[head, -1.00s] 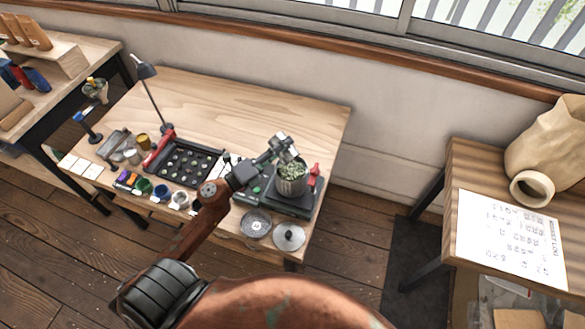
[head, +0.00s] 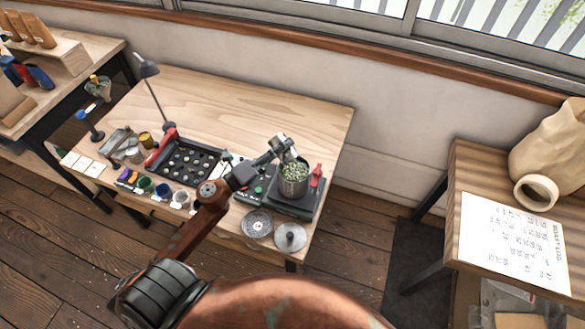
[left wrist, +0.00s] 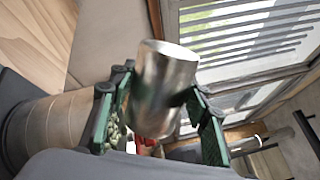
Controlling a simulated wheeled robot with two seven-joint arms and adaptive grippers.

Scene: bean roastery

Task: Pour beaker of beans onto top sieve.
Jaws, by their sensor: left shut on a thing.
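A sieve stack (head: 293,186) stands on a dark shaker base at the right front of the workbench, and green beans (head: 294,171) fill its open top. The stack and some beans also show in the left wrist view (left wrist: 50,130). My left gripper (head: 284,148) is right above the back of the stack. In the left wrist view its green-padded fingers are shut on a shiny metal beaker (left wrist: 165,80), which is tilted beside the stack's mouth. I cannot see inside the beaker. My right gripper is not in view.
Two round metal discs, one patterned (head: 257,224) and one with a knob (head: 290,237), lie at the bench's front edge. The bench's back (head: 260,105) is clear.

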